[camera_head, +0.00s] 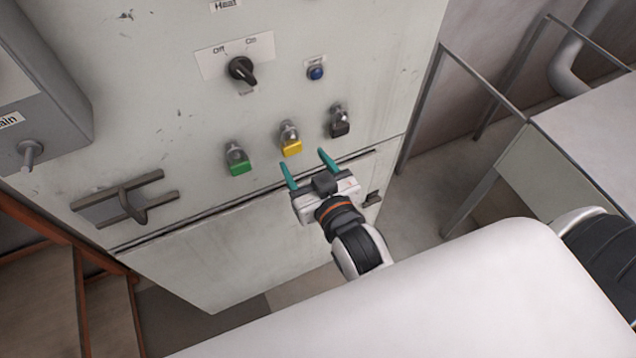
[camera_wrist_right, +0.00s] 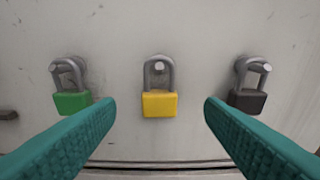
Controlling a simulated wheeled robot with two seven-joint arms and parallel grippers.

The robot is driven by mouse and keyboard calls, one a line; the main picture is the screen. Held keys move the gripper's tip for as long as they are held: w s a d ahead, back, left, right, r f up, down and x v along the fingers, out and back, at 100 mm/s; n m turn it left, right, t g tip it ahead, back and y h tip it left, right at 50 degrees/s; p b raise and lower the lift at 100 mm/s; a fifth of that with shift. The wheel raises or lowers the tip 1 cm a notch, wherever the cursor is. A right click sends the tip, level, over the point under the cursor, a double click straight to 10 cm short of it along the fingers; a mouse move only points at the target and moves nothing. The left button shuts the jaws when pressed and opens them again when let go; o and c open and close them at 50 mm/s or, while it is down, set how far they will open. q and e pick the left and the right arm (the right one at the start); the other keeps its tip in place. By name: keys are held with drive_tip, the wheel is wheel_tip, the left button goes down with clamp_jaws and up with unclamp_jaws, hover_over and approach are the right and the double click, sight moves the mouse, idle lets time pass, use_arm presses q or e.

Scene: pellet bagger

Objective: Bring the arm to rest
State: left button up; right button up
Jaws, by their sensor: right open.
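My right gripper (camera_head: 308,170) is open and empty, its two teal fingers pointing at the cabinet front just below the padlocks. In the right wrist view the fingers (camera_wrist_right: 160,115) stand apart, with the yellow padlock (camera_wrist_right: 159,104) between and beyond them. The yellow padlock (camera_head: 291,147) hangs on the cabinet (camera_head: 200,120). A green padlock (camera_head: 238,167) hangs to its left and a black padlock (camera_head: 340,128) to its right. The right wrist view also shows the green one (camera_wrist_right: 72,103) and the black one (camera_wrist_right: 247,101). My left gripper is not in view.
Above the padlocks are a black rotary knob (camera_head: 241,70) marked Off and On and a blue button (camera_head: 316,73). A grey box (camera_head: 45,80) with a lever and a latch handle (camera_head: 130,203) are at left. A metal railing (camera_head: 480,75) and a pale table (camera_head: 590,130) are at right.

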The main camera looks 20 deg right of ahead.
drive_tip(key=s+r+b, duration=0.1)
drive_tip(key=s, duration=0.5)
drive_tip(key=shift+d, duration=0.15)
drive_tip(key=s+a+f+n+g+y, duration=0.1)
drive_tip(key=s+f+g, duration=0.15)
drive_tip(key=f, duration=0.95)
drive_tip(key=s+a+f+n+g, duration=0.1)
drive_tip(key=s+f+g, duration=0.15)
drive_tip(key=f, duration=0.95)
drive_tip(key=s+a+f+g+y, duration=0.1)
drive_tip(key=a+f+g, duration=0.15)
drive_tip(key=f, duration=0.95)
drive_tip(key=s+d+f+g+h, duration=0.1)
drive_tip(key=s+d+f+g, duration=0.3)
drive_tip(key=s+d+f, duration=0.3)
drive_tip(key=s+d+f+g+h, duration=0.1)
drive_tip(key=s+d+f+g, duration=0.2)
drive_tip(key=s+f, duration=1)
drive_tip(key=s+d, duration=0.2)
drive_tip(key=d, duration=0.1)
drive_tip(key=shift+d+f+g+h+b, duration=0.15)
drive_tip(key=shift+d+g+h+b, duration=0.15)
drive_tip(key=shift+d+g+b, duration=0.1)
